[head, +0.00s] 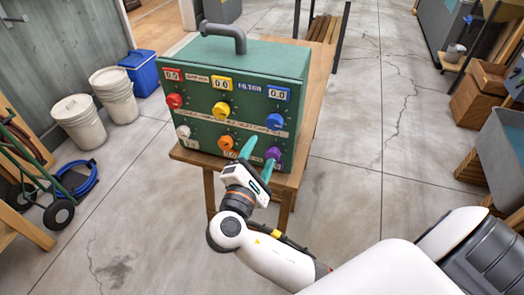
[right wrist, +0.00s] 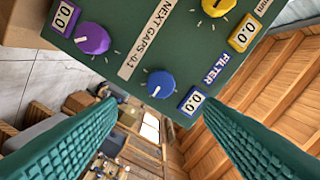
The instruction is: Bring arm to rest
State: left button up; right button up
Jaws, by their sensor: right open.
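My right gripper (head: 258,162) is open, with its teal fingers in front of the lower right face of a green control box (head: 262,62). Nothing shows between the fingers. The purple knob (head: 272,153) is close by the right finger; I cannot tell the gap. Above are the blue knob (head: 274,121), yellow knob (head: 221,110) and red knob (head: 174,101). A white knob (head: 183,132) and an orange knob (head: 225,142) are lower. In the right wrist view the blue knob (right wrist: 161,84) and purple knob (right wrist: 92,38) lie beyond the spread fingers. My left gripper is not in view.
The box stands on a wooden table (head: 322,75). White buckets (head: 76,121) and a blue cooler (head: 141,73) stand at left, near a green hand truck (head: 40,180). Shelves and bins (head: 495,140) line the right. The floor between is clear.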

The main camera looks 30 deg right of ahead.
dwell(0.4)
notch_tip(320, 180, down, 27)
jog(key=w+a+n+g+y, duration=0.1)
jog(key=n+g+y, duration=0.1)
jog(key=y, duration=0.5)
jog(key=s+f+m+g+y, duration=0.25)
jog(key=s+f, duration=0.35)
jog(key=f, duration=0.5)
jog(key=s+f+m+g+y, duration=0.1)
jog(key=s+f+m, duration=0.3)
jog(key=s, duration=0.6)
jog(key=s+f+m+g+y, duration=0.2)
jog(key=s+f+m+g, duration=0.1)
jog(key=s+f, duration=0.6)
jog(key=s+f+m+g+y, duration=0.1)
jog(key=s+f+m, duration=0.4)
jog(key=s, duration=0.7)
notch_tip(320, 180, down, 2)
jog(key=shift+s+d+f+g, duration=0.2)
jog(key=shift+s+d+g, duration=0.1)
jog(key=shift+d+g, duration=0.2)
